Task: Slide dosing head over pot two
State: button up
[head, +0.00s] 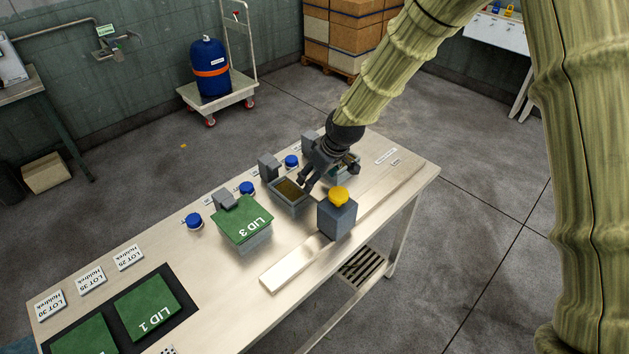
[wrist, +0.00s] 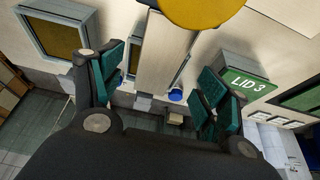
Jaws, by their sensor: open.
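The dosing head is a grey block with a yellow knob (head: 338,212) on a flat metal rail (head: 292,266) along the table. My gripper (head: 328,172) is open and empty, just behind the block in the head view, over the pots. The yellow knob is close at the top edge of the wrist view (wrist: 198,8), beyond my parted fingers (wrist: 160,72). An open grey pot with brown contents (head: 289,193) stands left of my gripper. Another pot (head: 347,166) is partly hidden by it. A third pot is covered by green LID 3 (head: 243,226). I cannot tell the pots' numbers.
Several blue-capped knobs (head: 193,221) line the table's back side, with grey blocks behind the pots. LID 1 (head: 148,307) lies on a black mat at the front left, near white lot cards (head: 91,281). The rail's left stretch is clear.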

jog(key=v, duration=0.7)
jog(key=shift+r, duration=0.4)
jog(key=shift+d, duration=0.1)
